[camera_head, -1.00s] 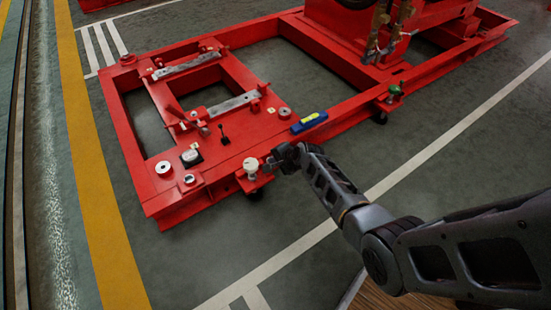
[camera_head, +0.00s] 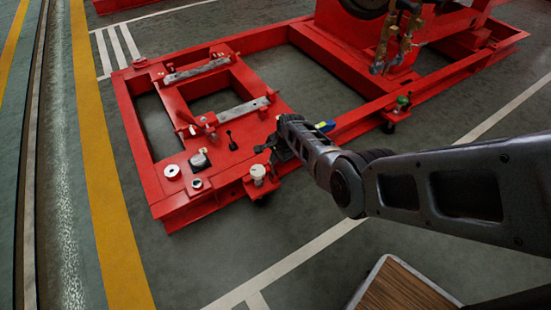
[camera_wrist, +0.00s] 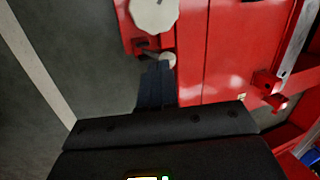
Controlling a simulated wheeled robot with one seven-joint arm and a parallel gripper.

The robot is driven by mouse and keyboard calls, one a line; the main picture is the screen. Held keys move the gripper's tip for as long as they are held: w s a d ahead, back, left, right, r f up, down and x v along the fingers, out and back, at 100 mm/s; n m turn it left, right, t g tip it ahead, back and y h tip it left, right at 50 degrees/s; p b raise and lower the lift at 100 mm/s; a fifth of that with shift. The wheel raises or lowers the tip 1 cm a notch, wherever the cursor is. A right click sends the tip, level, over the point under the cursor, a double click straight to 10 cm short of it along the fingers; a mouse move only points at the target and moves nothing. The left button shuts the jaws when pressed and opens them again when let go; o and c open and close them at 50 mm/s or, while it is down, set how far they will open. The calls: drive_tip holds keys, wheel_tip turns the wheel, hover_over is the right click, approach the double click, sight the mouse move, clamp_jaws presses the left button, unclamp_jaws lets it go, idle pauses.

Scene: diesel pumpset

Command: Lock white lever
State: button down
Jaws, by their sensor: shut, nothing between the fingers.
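The white lever (camera_head: 258,172) has a round white cap and stands on a red bracket at the near side of the red frame. In the wrist view its scalloped cap (camera_wrist: 154,12) is at the top edge, partly cut off. My gripper (camera_head: 270,150) is just beyond and to the right of the cap in the head view. In the wrist view its dark fingers (camera_wrist: 160,75) are shut and empty. Their tips are near a small pale round end (camera_wrist: 168,59) beside the bracket; I cannot tell whether they touch it.
A green-topped lever (camera_head: 403,103) stands further right on the frame. A blue and yellow spirit level (camera_head: 326,126) is mostly hidden behind my arm.

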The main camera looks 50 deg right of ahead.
drive_tip(key=shift+r+p, duration=0.65)
drive_tip(key=shift+r, duration=0.15)
drive_tip(key=p+v, duration=0.9)
drive_tip(key=v, duration=0.5)
drive_tip(key=shift+w+p, duration=0.15)
drive_tip(key=shift+p, duration=0.25)
